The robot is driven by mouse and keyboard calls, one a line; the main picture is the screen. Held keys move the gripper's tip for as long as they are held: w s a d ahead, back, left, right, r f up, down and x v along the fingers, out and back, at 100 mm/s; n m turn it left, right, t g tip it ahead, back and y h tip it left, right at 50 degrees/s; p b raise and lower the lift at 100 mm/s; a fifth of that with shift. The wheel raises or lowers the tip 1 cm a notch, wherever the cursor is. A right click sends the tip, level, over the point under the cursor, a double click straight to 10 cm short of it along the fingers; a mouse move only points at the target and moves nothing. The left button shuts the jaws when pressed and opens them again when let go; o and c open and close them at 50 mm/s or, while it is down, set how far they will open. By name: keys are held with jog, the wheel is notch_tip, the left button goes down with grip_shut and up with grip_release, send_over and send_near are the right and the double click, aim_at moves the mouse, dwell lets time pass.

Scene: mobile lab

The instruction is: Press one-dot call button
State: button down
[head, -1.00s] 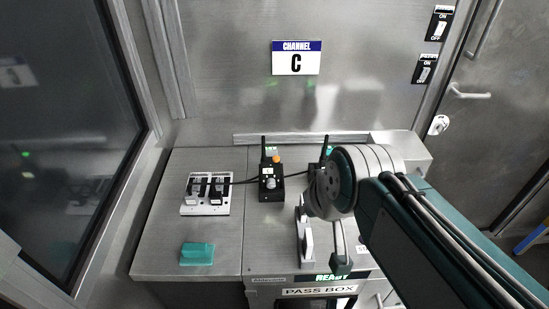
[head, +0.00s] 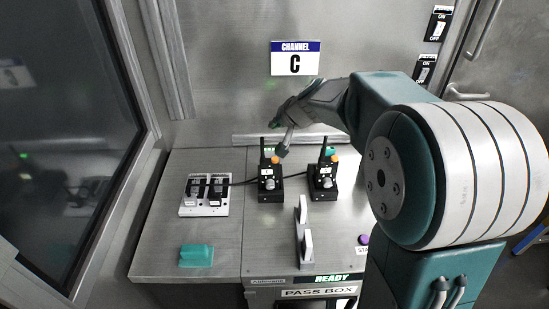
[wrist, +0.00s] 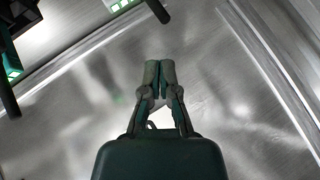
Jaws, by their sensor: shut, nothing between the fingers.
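Two black handheld radios stand side by side on the steel counter in the head view, a left one (head: 270,187) and a right one (head: 322,185). Each has an upright antenna, an orange button on top and a small green display. The left orange button (head: 276,159) and right orange button (head: 334,159) show, but any dot marks are too small to read. My gripper (head: 283,151) hangs close above the left radio's button; I cannot tell whether they touch. In the wrist view my gripper (wrist: 159,73) is shut and empty. Parts of a radio display (wrist: 11,62) show at upper left there.
A white switch block (head: 206,208) and a teal block (head: 196,255) lie on the left of the counter. A white upright bracket (head: 303,232) stands at front centre. Bare counter (head: 215,168) lies behind the switch block.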

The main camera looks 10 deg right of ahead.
aim_at(275, 160)
jog(key=shift+s+f, duration=0.1)
jog(key=shift+f, duration=4.3)
jog(key=shift+f, duration=0.2)
jog(key=shift+f, duration=0.15)
jog(key=shift+f, duration=0.4)
jog(key=shift+r, duration=0.85)
